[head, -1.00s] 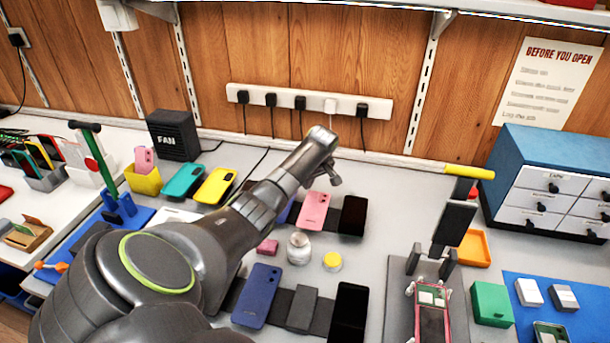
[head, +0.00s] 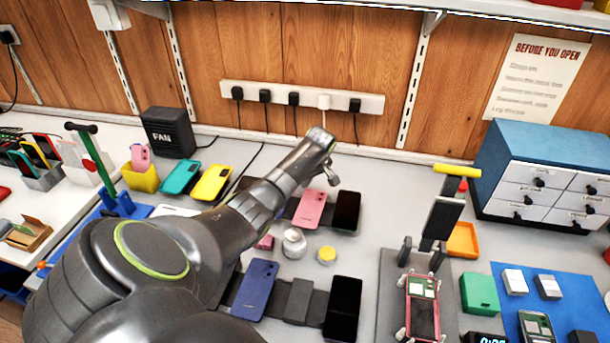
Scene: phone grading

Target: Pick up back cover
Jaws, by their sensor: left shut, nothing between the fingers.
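My left arm comes in from the lower left. Its gripper (head: 333,180) is shut and empty, above the table just behind a pink phone back (head: 312,208). A blue phone back (head: 254,290) lies nearer, on a dark strip. A teal cover (head: 181,177) and a yellow cover (head: 212,183) lie at the back left, apart from the gripper. I cannot tell which of these is the back cover meant. A pink-framed open phone (head: 422,308) sits in a grey fixture at the right. My right gripper is not in view.
Black phones (head: 346,210) lie beside the coloured backs. A white jar (head: 293,243) and a yellow-topped pot (head: 326,255) stand between the two rows. A yellow-handled stand (head: 441,215) rises behind the fixture. A blue drawer cabinet (head: 545,165) stands at the back right.

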